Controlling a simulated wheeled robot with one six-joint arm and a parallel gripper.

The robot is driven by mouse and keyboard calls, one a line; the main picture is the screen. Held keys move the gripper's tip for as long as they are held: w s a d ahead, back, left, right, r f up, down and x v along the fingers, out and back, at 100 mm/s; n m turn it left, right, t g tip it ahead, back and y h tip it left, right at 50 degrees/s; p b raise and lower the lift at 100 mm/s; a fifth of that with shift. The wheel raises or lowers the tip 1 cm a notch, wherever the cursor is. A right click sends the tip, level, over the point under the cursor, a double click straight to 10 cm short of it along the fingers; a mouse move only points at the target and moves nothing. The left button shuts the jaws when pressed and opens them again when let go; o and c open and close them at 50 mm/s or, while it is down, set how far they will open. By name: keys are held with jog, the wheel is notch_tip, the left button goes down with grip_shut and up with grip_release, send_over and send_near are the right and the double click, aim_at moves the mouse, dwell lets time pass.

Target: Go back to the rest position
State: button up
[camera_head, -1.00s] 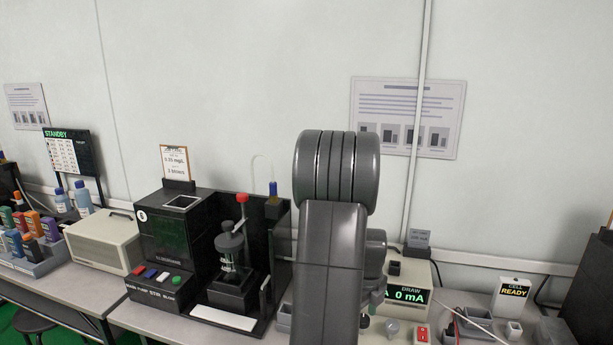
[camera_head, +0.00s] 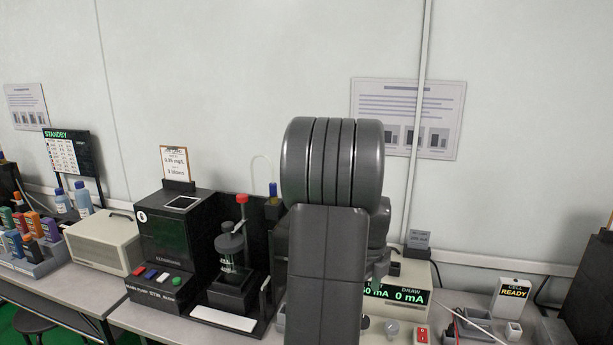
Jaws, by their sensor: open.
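My arm stands upright in the middle of the head view and fills the space between the black stirrer station and the meter. The two fingers of my gripper cannot be made out; a small grey part shows at the arm's right side, near the meter (camera_head: 411,296). I cannot tell whether the gripper touches anything. The black station (camera_head: 165,245) with a red-topped vessel (camera_head: 232,245) stands to the left of my arm.
A "CELL READY" sign (camera_head: 511,297) and small grey blocks stand on the right of the bench. A beige box (camera_head: 104,242), coloured bottles in a tray (camera_head: 38,265) and a "STANDBY" board (camera_head: 72,155) are at left. A black block (camera_head: 590,285) stands at far right.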

notch_tip(320, 180, down, 9)
jog(key=shift+s+r, duration=0.1)
jog(key=shift+s, duration=0.05)
jog(key=shift+n, duration=0.4)
jog(key=n, duration=0.3)
jog(key=shift+n, duration=0.4)
jog(key=n, duration=0.5)
jog(key=shift+n, duration=0.3)
jog(key=n, duration=0.5)
jog(key=shift+p, duration=0.3)
jog(key=n, duration=0.5)
jog(key=shift+n, duration=0.3)
